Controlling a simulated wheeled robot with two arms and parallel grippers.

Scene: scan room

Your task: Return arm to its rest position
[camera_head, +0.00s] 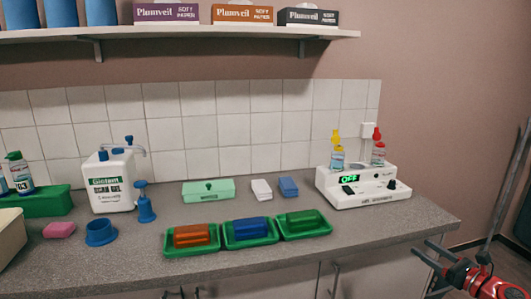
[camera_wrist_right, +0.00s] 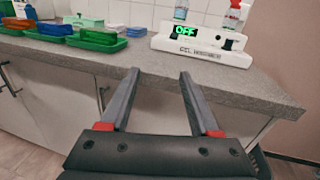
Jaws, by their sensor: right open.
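My right gripper (camera_head: 428,268) is at the lower right of the head view, in front of the counter's right front edge. It is open and empty. In the right wrist view its two fingers (camera_wrist_right: 157,98) stand apart with nothing between them, pointing toward the counter. My left gripper is in neither view.
The grey counter (camera_head: 345,250) holds three green trays (camera_head: 250,243) with an orange, a blue and a green block. A white device (camera_head: 362,190) reading OFF bears two bottles. A gel jug (camera_head: 110,185) stands left.

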